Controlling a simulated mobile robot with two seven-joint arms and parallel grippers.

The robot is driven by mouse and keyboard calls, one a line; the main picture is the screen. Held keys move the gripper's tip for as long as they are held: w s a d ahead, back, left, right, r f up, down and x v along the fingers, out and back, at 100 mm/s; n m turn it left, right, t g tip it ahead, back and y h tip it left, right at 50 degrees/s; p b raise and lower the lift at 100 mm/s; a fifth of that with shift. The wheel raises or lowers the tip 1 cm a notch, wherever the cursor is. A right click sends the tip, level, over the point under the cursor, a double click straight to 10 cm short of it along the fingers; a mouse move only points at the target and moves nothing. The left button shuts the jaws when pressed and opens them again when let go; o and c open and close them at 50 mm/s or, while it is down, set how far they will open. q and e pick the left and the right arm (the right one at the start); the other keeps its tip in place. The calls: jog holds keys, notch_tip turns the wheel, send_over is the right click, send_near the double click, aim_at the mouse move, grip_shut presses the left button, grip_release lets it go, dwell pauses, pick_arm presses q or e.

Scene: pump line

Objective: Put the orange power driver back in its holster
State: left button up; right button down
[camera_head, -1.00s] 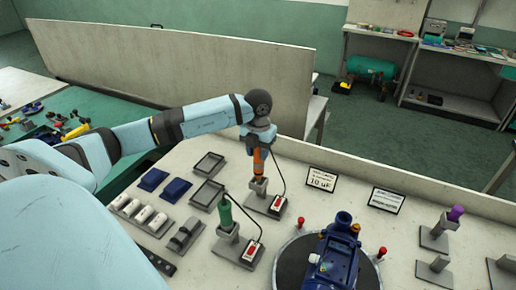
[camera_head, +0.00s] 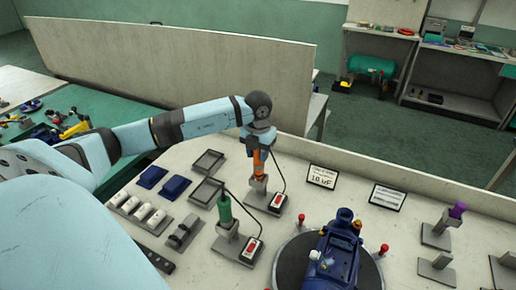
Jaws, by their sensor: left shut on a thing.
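The orange power driver (camera_head: 259,164) is upright in my left gripper (camera_head: 259,149), which is shut on it from above. The driver's lower end is at the top of a grey holster (camera_head: 257,187) on the bench. I cannot tell how deep it sits in the holster. A dark cable runs from the driver to a small box with a red switch (camera_head: 278,201) beside the holster. My right gripper is not in view.
A green driver (camera_head: 224,209) stands in a holster just in front. A blue pump (camera_head: 335,255) rests on a dark round turntable (camera_head: 292,262). Grey trays (camera_head: 207,163) and blue parts lie to the left. Label cards (camera_head: 322,177) stand behind.

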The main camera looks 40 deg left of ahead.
pick_arm(q)
jog(key=shift+f+b, duration=0.3)
jog(key=shift+f, duration=0.2)
jog(key=shift+s+f+b, duration=0.15)
jog(key=shift+f+b, duration=0.8)
jog(key=shift+f, duration=0.4)
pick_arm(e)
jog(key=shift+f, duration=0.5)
pick_arm(q)
jog(key=o, duration=1.1)
jog(key=shift+c, duration=0.2)
jog(key=shift+r, duration=0.1)
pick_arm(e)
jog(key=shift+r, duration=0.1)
